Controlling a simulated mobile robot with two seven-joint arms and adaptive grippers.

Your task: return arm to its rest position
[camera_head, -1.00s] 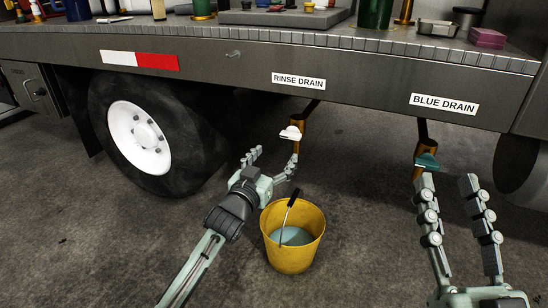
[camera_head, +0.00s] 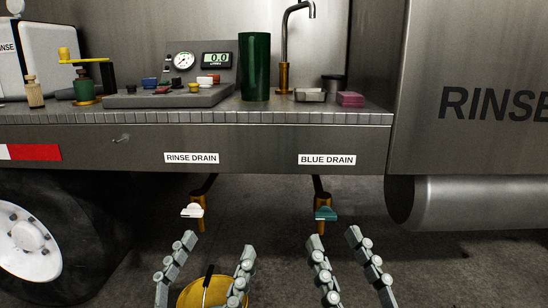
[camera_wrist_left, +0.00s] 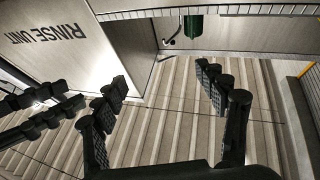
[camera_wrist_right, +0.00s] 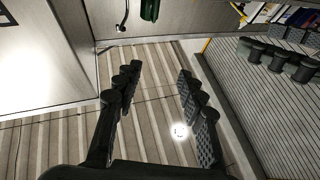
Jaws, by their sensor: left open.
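My left gripper (camera_head: 217,240) is in the lower middle of the head view, with its two fingers spread and nothing between them. It is below the rinse drain's white handle (camera_head: 191,211) and apart from it. My right gripper (camera_head: 335,238) is beside it to the right, also spread and empty, below the blue drain's teal handle (camera_head: 326,213). The left wrist view shows the left fingers (camera_wrist_left: 158,80) wide apart. The right wrist view shows the right fingers (camera_wrist_right: 157,72) apart. A yellow bucket (camera_head: 187,292) is partly hidden behind the left gripper, its contents out of sight.
The steel deck edge (camera_head: 270,140) runs above both grippers. It bears a gauge panel (camera_head: 203,62), a green cylinder (camera_head: 254,66), a tap (camera_head: 284,72) and a pink block (camera_head: 350,99). A wheel (camera_head: 32,245) stands at left, a large tank (camera_head: 470,200) at right.

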